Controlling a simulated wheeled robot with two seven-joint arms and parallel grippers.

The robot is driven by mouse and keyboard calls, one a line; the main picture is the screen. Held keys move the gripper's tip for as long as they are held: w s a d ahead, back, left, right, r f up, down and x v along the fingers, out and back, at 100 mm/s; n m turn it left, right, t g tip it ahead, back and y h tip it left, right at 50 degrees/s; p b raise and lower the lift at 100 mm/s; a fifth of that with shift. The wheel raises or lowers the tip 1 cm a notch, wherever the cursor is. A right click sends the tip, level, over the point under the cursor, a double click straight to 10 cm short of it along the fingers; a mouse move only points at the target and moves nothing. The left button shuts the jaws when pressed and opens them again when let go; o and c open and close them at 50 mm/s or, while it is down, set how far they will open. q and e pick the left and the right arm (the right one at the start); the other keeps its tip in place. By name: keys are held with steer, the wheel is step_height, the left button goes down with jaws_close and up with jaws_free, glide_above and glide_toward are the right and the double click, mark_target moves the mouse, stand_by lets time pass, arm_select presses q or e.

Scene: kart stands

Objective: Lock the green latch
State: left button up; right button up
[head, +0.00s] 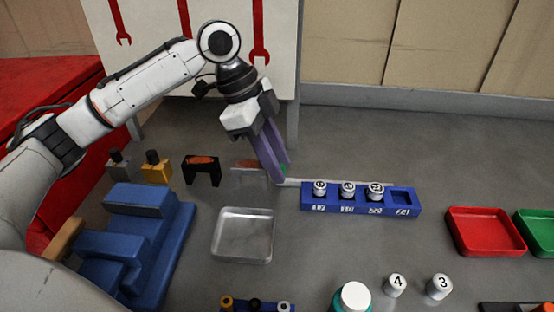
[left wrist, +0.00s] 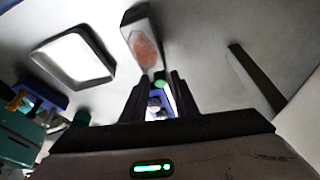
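The green latch (head: 285,168) is a small green piece by the fingertips of my left gripper (head: 277,172), mostly hidden behind the purple fingers in the head view. In the left wrist view a small green knob (left wrist: 160,80) shows between the two dark fingertips (left wrist: 162,82). The fingers stand apart there, with a gap through which things beyond show. Whether either finger touches the green piece cannot be told. A grey block with an orange patch (head: 249,173) stands just left of the fingers; it also shows in the left wrist view (left wrist: 143,42). My right gripper is out of view.
A blue rack (head: 361,209) with several white numbered pieces lies right of the fingers, with a thin pale bar behind. A black bracket (head: 202,172) stands left; a red tray (head: 484,232) lies far right.

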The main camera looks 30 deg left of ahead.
arm_select(q)
jaws_close()
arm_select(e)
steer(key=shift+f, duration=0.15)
arm_select(q)
steer(key=shift+d, duration=0.1)
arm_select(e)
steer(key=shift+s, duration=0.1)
arm_select(q)
steer(key=shift+w+d+r+p, duration=0.1)
steer(key=shift+d+r+p, duration=0.1)
steer(key=shift+p, duration=0.4)
steer(key=shift+w+d+r+p, duration=0.1)
steer(key=shift+w+d+p, duration=0.25)
steer(key=shift+d+p, duration=0.55)
steer(key=shift+w+d+p, duration=0.15)
steer(key=shift+p, duration=0.3)
steer(key=shift+f, duration=0.3)
steer(key=shift+o, duration=1.6)
jaws_free()
steer(key=shift+d, duration=0.1)
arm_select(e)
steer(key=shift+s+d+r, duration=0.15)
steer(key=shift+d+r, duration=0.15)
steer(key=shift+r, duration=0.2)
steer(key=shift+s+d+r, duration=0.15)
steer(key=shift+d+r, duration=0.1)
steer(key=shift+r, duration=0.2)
